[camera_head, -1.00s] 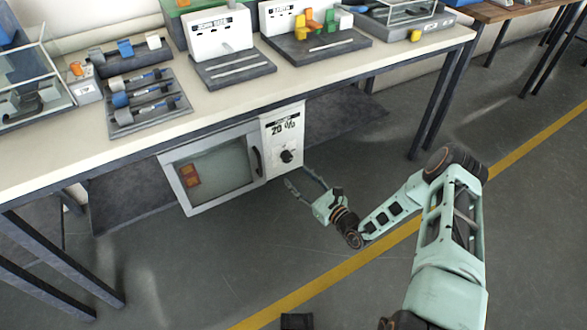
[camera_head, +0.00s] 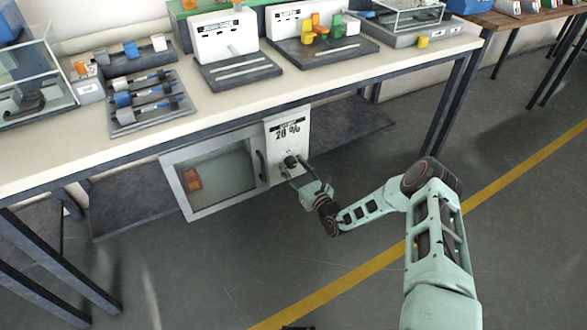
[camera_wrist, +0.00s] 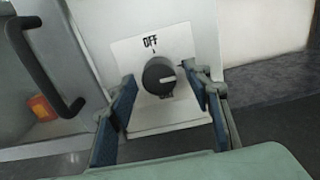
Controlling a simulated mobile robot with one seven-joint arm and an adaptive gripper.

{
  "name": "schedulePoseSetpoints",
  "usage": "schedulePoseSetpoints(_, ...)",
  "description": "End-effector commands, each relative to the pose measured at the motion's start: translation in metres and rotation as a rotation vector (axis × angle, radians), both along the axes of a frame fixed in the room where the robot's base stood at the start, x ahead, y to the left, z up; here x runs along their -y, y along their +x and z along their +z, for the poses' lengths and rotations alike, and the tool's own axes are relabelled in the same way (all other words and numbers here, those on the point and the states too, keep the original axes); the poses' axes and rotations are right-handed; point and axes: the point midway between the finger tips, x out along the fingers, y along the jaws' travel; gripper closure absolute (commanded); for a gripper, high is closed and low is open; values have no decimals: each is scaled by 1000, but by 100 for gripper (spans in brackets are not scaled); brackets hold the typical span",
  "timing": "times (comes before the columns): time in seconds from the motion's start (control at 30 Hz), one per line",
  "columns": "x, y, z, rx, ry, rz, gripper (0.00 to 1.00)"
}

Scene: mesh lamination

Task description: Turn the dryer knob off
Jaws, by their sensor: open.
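The dryer (camera_head: 216,172) stands under the workbench, with a glass door and a white control panel (camera_head: 289,126) on its right. The black round knob (camera_head: 290,161) is low on that panel. In the wrist view the knob (camera_wrist: 158,76) has a light pointer line turned to the right, while the OFF mark (camera_wrist: 150,41) is above it. My gripper (camera_head: 293,172) is at the panel in the head view. In the wrist view its open fingers (camera_wrist: 165,100) stand on either side of the knob, with space between each finger and the knob. I cannot tell whether they touch the panel.
The dark door handle (camera_wrist: 45,70) is left of the panel. An orange item (camera_head: 191,180) shows behind the door glass. The workbench top (camera_head: 230,95) with trays and devices is above. Open floor (camera_head: 240,270) lies in front.

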Motion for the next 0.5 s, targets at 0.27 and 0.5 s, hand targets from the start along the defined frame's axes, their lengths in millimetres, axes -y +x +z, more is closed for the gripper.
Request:
schedulePoseSetpoints(0.27,-1,2,0,0,0,1,54)
schedulePoseSetpoints(0.5,-1,1,0,0,0,1,79)
